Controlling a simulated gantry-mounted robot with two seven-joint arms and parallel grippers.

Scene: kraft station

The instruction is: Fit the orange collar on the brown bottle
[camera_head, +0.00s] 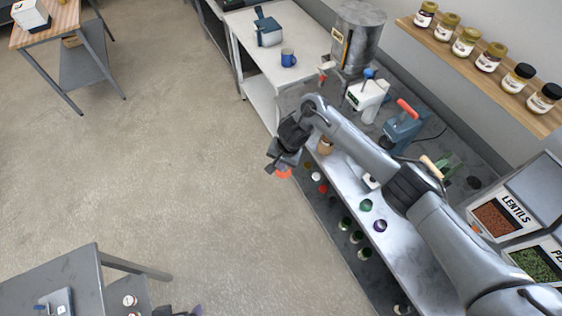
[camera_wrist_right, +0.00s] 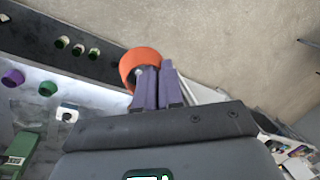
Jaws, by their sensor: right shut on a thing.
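The orange collar (camera_head: 284,174) is held at the tips of my right gripper (camera_head: 279,168), out past the front edge of the counter. In the right wrist view the collar (camera_wrist_right: 140,62) is a wide ring, and the purple fingers (camera_wrist_right: 157,88) are shut on its wall. A small brown rounded thing (camera_head: 325,147) stands on the counter close beside my right wrist, partly hidden; I cannot tell if it is the brown bottle. What seems to be my left gripper (camera_head: 185,311) is cut off at the bottom edge of the head view; its jaws cannot be read.
Several capped containers, including a green one (camera_head: 366,205) and a purple one (camera_head: 380,225), are along the counter front. A white dispenser (camera_head: 368,98) and a blue device (camera_head: 402,130) stand behind my right arm. A jar shelf (camera_head: 480,72) is on the wall.

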